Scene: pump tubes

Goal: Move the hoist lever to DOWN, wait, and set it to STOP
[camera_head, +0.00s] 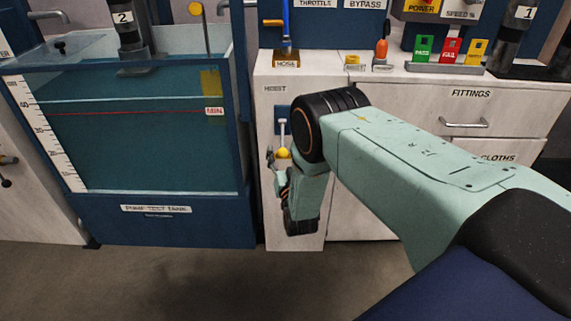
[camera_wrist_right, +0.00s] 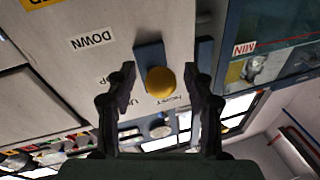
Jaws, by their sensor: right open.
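The hoist lever has a round yellow knob (camera_head: 283,153) on a pale stem, on a blue plate under the HOIST label (camera_head: 275,88). In the right wrist view, which is turned over, the yellow knob (camera_wrist_right: 160,80) stands out from the blue plate (camera_wrist_right: 150,54). The DOWN label (camera_wrist_right: 93,40) is clear; the STOP and UP labels are partly covered by a finger. The knob appears roughly level with STOP, but its exact setting is hard to tell. My right gripper (camera_wrist_right: 159,72) is open, fingers on either side of the knob in the picture; I see no contact. My left gripper is not in view.
The pump test tank (camera_head: 145,125) stands left of the hoist cabinet. A drawer marked FITTINGS (camera_head: 465,110) is to the right, behind my right arm. The floor in front is clear.

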